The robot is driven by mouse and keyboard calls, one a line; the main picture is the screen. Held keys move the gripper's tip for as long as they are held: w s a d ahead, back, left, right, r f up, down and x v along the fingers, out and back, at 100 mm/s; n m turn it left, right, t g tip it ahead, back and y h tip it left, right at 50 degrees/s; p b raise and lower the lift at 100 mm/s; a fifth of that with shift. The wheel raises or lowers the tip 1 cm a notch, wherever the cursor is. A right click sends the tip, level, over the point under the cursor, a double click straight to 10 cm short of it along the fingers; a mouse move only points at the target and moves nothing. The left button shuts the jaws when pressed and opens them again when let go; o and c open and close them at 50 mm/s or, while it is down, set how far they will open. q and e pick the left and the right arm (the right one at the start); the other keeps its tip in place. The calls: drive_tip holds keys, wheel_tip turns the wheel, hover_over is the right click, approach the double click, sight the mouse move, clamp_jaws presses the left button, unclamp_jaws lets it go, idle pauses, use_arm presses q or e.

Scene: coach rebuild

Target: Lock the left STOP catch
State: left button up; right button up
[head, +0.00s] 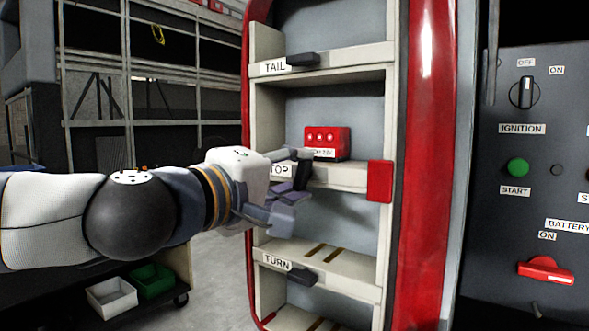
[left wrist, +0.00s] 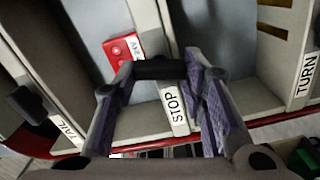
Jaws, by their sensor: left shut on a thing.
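The STOP catch is a short black lever on the front edge of the middle shelf (head: 344,177), beside the STOP label (head: 281,170). In the left wrist view the STOP catch (left wrist: 165,69) lies across the shelf edge, between the fingertips. My left gripper (head: 291,188) reaches in from the left and is shut on this catch, one finger above and one below. The fingers hide part of the catch and label in the head view. A red box (head: 327,142) sits on the same shelf; it also shows in the left wrist view (left wrist: 123,50). My right gripper is not in view.
The TAIL catch (head: 303,60) above and the TURN catch (head: 303,277) below lie along their shelf edges. A red block (head: 380,181) is at the shelf's right end. A switch panel (head: 545,95) stands far right. White (head: 112,298) and green (head: 153,281) bins are low left.

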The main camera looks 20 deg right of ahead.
use_arm(q)
drive_tip(key=shift+n, duration=1.5)
drive_tip(key=shift+f, duration=0.1)
drive_tip(key=o, duration=1.2)
drive_tip(key=shift+c, duration=0.2)
drive_tip(key=v, duration=1.2)
